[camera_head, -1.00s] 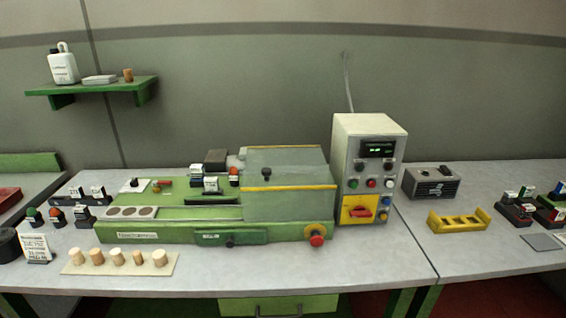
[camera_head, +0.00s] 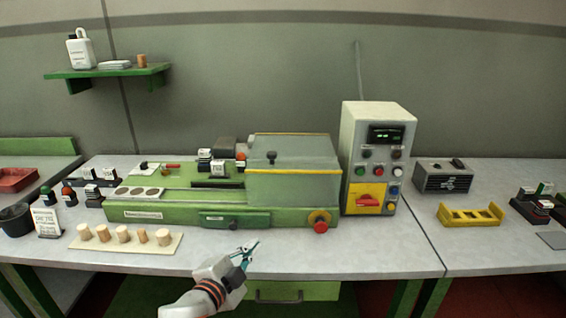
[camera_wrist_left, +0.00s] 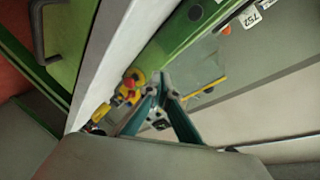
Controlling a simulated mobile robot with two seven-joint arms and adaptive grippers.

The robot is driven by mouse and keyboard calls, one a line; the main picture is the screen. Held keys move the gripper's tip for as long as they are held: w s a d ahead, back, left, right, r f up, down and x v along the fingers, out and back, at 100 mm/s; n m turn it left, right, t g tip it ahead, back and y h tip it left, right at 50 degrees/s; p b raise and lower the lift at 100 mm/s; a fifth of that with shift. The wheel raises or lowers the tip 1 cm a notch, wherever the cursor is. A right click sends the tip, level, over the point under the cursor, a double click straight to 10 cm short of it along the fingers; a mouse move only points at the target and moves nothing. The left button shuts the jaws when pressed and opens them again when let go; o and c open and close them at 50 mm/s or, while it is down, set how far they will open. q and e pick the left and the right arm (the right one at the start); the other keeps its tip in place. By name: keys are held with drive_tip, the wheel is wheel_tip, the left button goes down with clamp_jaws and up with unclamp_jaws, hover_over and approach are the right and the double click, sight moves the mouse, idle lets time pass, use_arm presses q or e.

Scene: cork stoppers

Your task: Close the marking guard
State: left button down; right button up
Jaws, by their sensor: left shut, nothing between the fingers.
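The marking guard (camera_head: 292,184) is a grey, partly see-through box cover with a yellow edge strip and a small black knob (camera_head: 271,157) on top. It sits over the right part of the green marking machine (camera_head: 285,216). In the left wrist view the guard's clear panel (camera_wrist_left: 196,68) shows tilted beyond the fingers. My left gripper (camera_head: 250,250) is low at the front edge of the table, in front of the machine and apart from it. Its fingers are shut and empty; they also show in the left wrist view (camera_wrist_left: 160,80). My right gripper is not in view.
A red stop button (camera_head: 320,227) sticks out at the machine's front right. A control box (camera_head: 376,160) stands right of the guard. A board with several corks (camera_head: 168,245) lies at front left. The table front is clear right of that board.

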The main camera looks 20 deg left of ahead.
sight(274, 169)
use_arm(q)
drive_tip(key=w+a+r+m+h, duration=0.1)
drive_tip(key=w+r+m+h, duration=0.8)
drive_tip(key=r, duration=0.6)
drive_tip(key=shift+m+t+y, duration=0.3)
drive_tip(key=shift+m+y, duration=0.3)
drive_tip(key=shift+m, duration=0.1)
drive_tip(key=w, duration=0.3)
drive_tip(key=w+d, duration=0.1)
drive_tip(key=w, duration=0.6)
drive_tip(key=shift+d, duration=0.25)
drive_tip(key=shift+w+a, duration=0.15)
drive_tip(key=shift+a, duration=0.15)
drive_tip(key=shift+r, duration=0.1)
drive_tip(key=shift+a, duration=0.1)
